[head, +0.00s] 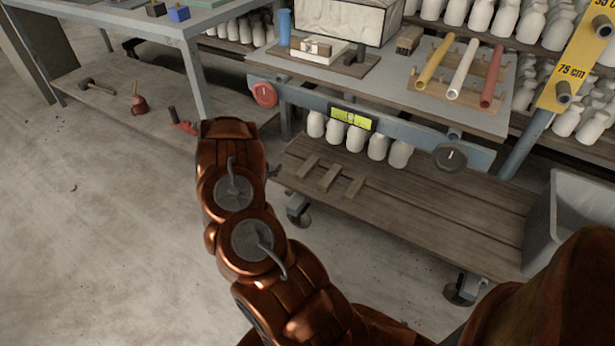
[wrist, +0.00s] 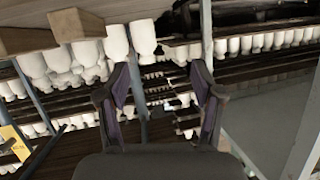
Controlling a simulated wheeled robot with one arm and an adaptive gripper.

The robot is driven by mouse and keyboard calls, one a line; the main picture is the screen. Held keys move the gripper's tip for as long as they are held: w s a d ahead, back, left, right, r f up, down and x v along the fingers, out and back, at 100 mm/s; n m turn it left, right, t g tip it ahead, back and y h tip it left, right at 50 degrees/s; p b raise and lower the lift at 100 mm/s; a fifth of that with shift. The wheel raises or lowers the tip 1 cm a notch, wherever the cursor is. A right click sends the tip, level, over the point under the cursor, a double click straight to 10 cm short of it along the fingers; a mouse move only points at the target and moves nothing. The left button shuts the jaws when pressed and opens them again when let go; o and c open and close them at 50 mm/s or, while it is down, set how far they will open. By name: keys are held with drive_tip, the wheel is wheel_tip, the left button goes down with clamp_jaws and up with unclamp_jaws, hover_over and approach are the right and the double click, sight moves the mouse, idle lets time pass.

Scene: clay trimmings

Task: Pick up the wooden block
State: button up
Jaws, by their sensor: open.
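A brown wooden block (head: 409,39) sits on the grey bench top in the head view, left of the coloured rods. A smaller pale wooden piece (head: 317,47) lies in a white tray on the same bench. In the wrist view my gripper (wrist: 159,70) is open, with its two dark fingers apart and nothing between them. A brown wooden piece (wrist: 76,24) shows at the upper left there; I cannot tell whether it is the same block. In the head view my arm hides most of the gripper, in front of and below the bench.
The grey bench (head: 395,88) also bears a blue cylinder (head: 285,27), a large pale box (head: 350,18) and yellow, white and red rods (head: 462,69) on a rack. Below is a plank shelf (head: 400,205) with slats. A grey bin (head: 583,203) stands right.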

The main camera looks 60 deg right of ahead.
sight(308, 165)
drive_tip(key=s+d+f+g+h, duration=0.1)
drive_tip(key=s, duration=0.1)
drive_tip(key=s+d+f+g+b, duration=0.1)
drive_tip(key=s+d, duration=0.1)
drive_tip(key=s, duration=0.1)
drive_tip(key=s+d+f+m+h, duration=0.1)
drive_tip(key=s+d, duration=0.1)
drive_tip(key=s, duration=0.1)
drive_tip(key=shift+s+f+g+h+b, duration=0.1)
drive_tip(key=shift+f+g+h+b, duration=0.2)
drive_tip(key=shift+g+b, duration=0.1)
drive_tip(key=shift+d+f, duration=0.15)
drive_tip(key=shift+d, duration=1.25)
drive_tip(key=d, duration=0.1)
drive_tip(key=d+f+b, duration=0.1)
drive_tip(key=d, duration=0.1)
drive_tip(key=d+b, duration=0.1)
drive_tip(key=shift+s+d+f, duration=0.15)
drive_tip(key=shift+s+f, duration=0.1)
drive_tip(key=shift+f, duration=0.05)
drive_tip(key=shift+d, duration=0.2)
drive_tip(key=c, duration=1.3)
drive_tip(key=shift+o, duration=0.2)
drive_tip(key=shift+r, duration=0.15)
wheel_tip(308, 165, up, 10)
drive_tip(key=p, duration=0.3)
drive_tip(key=shift+w, duration=0.1)
